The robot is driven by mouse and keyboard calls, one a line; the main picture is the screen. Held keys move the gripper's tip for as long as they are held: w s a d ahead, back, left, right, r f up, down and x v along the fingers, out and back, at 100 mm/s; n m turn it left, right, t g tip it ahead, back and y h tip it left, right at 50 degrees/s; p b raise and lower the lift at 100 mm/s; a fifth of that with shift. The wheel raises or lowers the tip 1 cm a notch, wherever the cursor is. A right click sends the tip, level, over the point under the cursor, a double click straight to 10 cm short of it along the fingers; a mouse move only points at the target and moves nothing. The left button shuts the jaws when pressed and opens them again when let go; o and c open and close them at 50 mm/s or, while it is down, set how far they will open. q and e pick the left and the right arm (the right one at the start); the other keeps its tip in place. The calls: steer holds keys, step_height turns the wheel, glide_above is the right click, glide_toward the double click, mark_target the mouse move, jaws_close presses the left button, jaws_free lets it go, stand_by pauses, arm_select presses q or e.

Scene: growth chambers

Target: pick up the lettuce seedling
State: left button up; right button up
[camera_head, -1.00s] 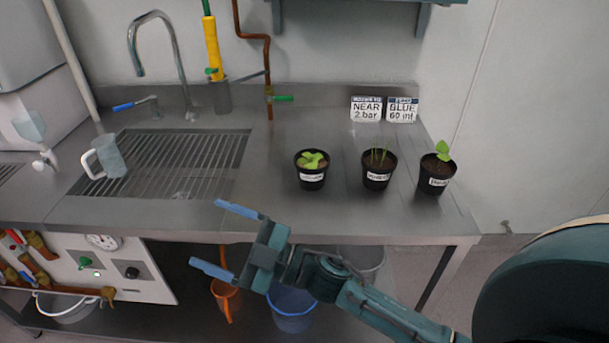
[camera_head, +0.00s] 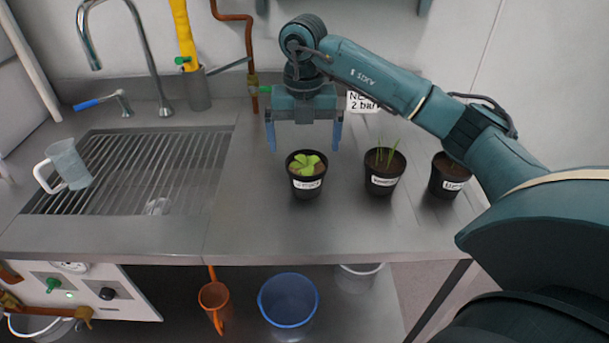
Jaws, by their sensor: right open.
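The lettuce seedling (camera_head: 305,163) is a rosette of light green leaves in a small black pot (camera_head: 307,187) with a white label, standing upright on the steel bench. My right gripper (camera_head: 304,138) is open and empty, fingers pointing down. In the picture its two blue fingertips lie just above the pot, one to each side; I cannot tell its exact height or depth. It does not appear to touch the pot. My left gripper is not in view.
A pot with thin grassy shoots (camera_head: 382,172) stands to the right, and another pot (camera_head: 449,177) is partly behind my arm. A clear jug (camera_head: 68,165) stands on the drain grille (camera_head: 150,165). Bare bench (camera_head: 270,230) lies in front.

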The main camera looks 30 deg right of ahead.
mark_target(304, 165)
step_height(304, 165, down, 5)
steer(key=shift+f, duration=0.1)
steer(key=shift+d+f+p, duration=0.15)
steer(key=shift+f+p, duration=0.2)
steer(key=shift+f, duration=1.05)
steer(key=shift+d+f+p, duration=0.15)
steer(key=shift+f+p, duration=0.2)
steer(key=shift+f, duration=1)
steer(key=shift+c, duration=0.2)
steer(key=c, duration=1)
